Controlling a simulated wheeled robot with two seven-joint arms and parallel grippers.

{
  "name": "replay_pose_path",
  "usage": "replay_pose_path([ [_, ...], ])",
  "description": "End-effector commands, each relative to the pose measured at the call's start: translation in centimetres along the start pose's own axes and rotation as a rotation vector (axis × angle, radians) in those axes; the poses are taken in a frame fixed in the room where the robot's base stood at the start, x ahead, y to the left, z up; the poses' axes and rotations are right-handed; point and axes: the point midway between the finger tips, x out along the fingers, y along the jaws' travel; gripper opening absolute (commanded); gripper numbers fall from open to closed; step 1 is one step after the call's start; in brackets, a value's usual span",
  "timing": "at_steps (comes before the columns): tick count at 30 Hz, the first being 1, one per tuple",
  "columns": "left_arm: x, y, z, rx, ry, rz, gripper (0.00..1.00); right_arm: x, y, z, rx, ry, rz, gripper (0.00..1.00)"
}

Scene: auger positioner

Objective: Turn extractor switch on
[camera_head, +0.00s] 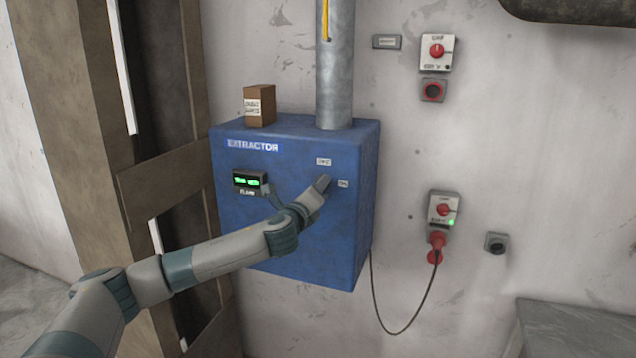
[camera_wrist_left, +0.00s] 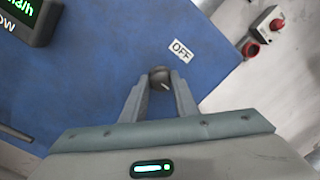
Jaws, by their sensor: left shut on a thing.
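The blue extractor box (camera_head: 300,255) hangs on the wall in the head view, with an EXTRACTOR label and a lit green display (camera_head: 248,182). My left gripper (camera_head: 323,185) reaches its front face from the left, between two small white labels. In the left wrist view my left gripper (camera_wrist_left: 160,84) is shut on a dark round switch knob (camera_wrist_left: 159,76). A pale mark shows on the knob. An OFF label (camera_wrist_left: 181,50) sits just above and right of it. In the head view my gripper hides the knob. My right gripper is not in view.
A small brown box (camera_head: 260,105) and a grey pipe (camera_head: 335,70) stand on top of the extractor. Red rotary switch boxes (camera_head: 437,52) and a plugged socket unit (camera_head: 443,210) with a hanging cable are on the wall at right. A wooden frame (camera_head: 85,110) stands at left.

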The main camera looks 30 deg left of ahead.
Motion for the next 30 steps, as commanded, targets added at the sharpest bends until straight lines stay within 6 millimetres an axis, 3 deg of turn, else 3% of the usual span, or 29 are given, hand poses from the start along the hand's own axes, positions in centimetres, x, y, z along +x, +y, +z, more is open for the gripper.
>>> replay_pose_path([
  [17,0.04,-0.17,0.26,0.049,-0.003,-0.005,0.04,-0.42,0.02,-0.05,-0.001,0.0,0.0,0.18],
  [18,0.04,-0.16,0.26,0.049,-0.003,-0.005,0.31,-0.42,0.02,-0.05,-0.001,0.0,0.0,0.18],
  [20,0.04,-0.16,0.25,0.048,-0.003,-0.005,0.45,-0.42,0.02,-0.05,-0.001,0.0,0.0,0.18],
  [30,-0.05,-0.03,0.06,0.047,0.0,-0.003,0.45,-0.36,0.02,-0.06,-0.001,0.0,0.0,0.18],
])
